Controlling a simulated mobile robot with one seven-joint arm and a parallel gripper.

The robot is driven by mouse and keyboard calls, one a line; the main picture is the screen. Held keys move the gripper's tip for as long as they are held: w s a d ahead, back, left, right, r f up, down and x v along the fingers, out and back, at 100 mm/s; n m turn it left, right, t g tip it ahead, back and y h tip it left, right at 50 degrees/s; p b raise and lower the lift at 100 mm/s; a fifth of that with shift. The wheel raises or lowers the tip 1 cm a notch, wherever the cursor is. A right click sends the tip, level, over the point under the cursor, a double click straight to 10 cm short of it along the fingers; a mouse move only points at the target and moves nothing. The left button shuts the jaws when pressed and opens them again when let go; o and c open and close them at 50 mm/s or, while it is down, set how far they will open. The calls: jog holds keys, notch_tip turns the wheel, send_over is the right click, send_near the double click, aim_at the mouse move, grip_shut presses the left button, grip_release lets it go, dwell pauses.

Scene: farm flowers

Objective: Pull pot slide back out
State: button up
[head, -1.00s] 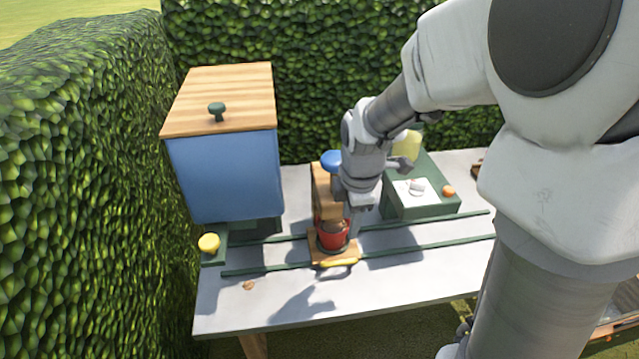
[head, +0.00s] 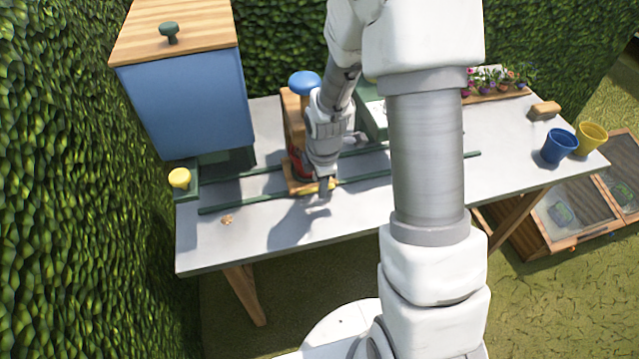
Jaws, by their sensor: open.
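The pot slide (head: 294,186) is a small wooden carriage with a taller wooden back, sitting across two green rails (head: 245,202) on the grey table. A red pot (head: 297,163) stands on it, partly hidden by my gripper. A yellow strip, apparently its handle, runs along the slide's front edge, mostly covered. My gripper (head: 324,189) points down at the front right of the slide, over or beside the yellow strip. It is open; whether its fingers touch the strip I cannot tell.
A blue cup (head: 558,146) and a yellow cup (head: 591,138) stand at right.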

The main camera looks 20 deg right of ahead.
jog(key=shift+w+f, duration=0.1)
jog(key=shift+f, duration=0.2)
grip_shut()
dwell(1.3)
